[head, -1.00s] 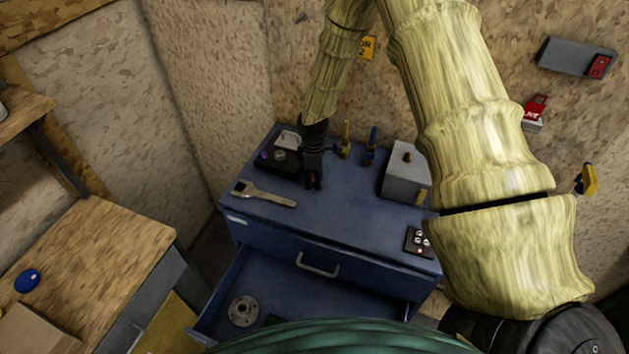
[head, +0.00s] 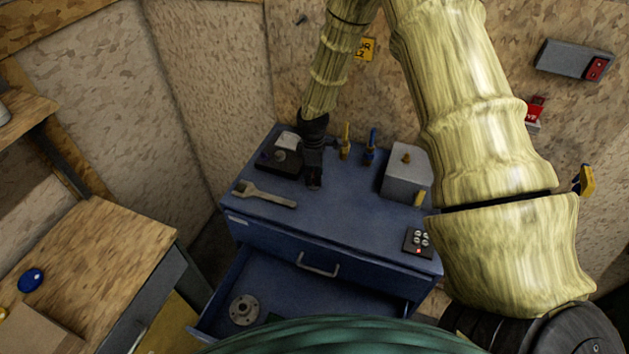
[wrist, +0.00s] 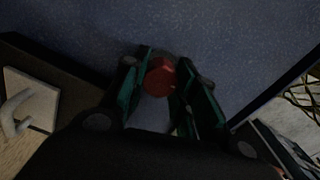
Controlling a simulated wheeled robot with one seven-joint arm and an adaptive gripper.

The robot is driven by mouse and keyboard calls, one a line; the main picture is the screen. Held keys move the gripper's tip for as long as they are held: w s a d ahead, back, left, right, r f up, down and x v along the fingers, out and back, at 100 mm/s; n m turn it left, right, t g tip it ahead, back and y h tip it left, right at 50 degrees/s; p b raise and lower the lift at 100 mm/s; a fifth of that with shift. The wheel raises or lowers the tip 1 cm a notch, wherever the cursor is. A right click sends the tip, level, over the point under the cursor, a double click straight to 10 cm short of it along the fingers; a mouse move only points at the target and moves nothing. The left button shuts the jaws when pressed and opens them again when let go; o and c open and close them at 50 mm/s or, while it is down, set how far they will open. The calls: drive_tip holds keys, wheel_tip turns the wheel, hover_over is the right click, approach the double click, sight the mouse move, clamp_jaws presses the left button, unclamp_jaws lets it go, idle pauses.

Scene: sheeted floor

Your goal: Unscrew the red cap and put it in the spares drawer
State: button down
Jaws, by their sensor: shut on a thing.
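My gripper (head: 314,182) points down just above the top of the blue cabinet, beside the spanner. In the wrist view my gripper (wrist: 163,85) has its green-lined fingers shut on the red cap (wrist: 160,77). A pale shape shows between the fingers next to the cap; I cannot tell what it is, or whether the cap is still joined to anything. The cap is hidden in the head view. The cabinet's drawer (head: 282,290) stands open at the front, with a grey flanged ring (head: 243,309) in it. I cannot read a label on this drawer.
On the cabinet top (head: 345,215) are a spanner (head: 265,195), a dark tray (head: 277,161), yellow and blue valves, a grey box (head: 403,172) and a small black panel (head: 417,241). A wooden bench (head: 95,255) with a blue disc (head: 31,280) stands at the left.

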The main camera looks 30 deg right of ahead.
drive_tip(key=shift+r+p, duration=0.3)
drive_tip(key=shift+r, duration=1.2)
drive_tip(key=shift+r, duration=1.95)
